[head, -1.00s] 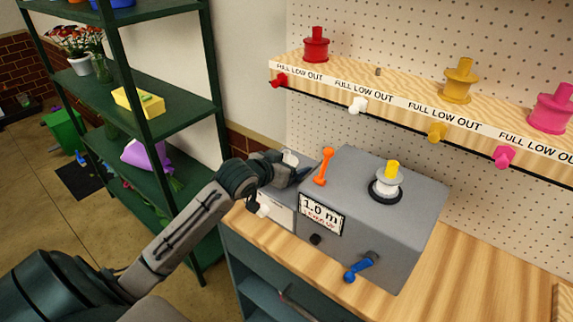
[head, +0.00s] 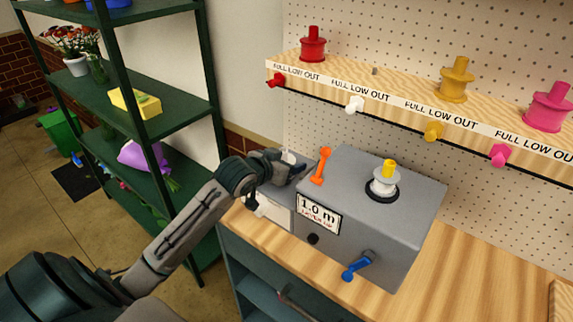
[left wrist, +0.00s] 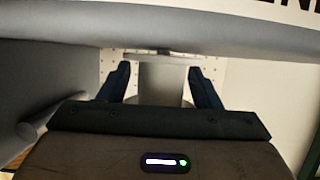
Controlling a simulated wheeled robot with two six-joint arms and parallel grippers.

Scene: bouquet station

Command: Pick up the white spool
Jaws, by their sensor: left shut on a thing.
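My left gripper (head: 284,167) is at the left end of the grey machine (head: 395,215), over its lower part. It is shut on a white spool (head: 289,156), whose pale top shows between the fingers in the head view. In the left wrist view the spool's grey-white core (left wrist: 160,82) stands between the two dark fingers, with a wider flange at its far end. Much of the spool is hidden by the gripper. I cannot tell whether it touches the surface below. My right gripper is not in view.
The machine carries an orange lever (head: 321,165), a blue crank (head: 357,267), a "1.0 m" sign (head: 318,213) and a white post with a yellow top (head: 385,182). Red (head: 313,44), yellow (head: 457,79) and pink (head: 548,107) spools stand on the wooden shelf.

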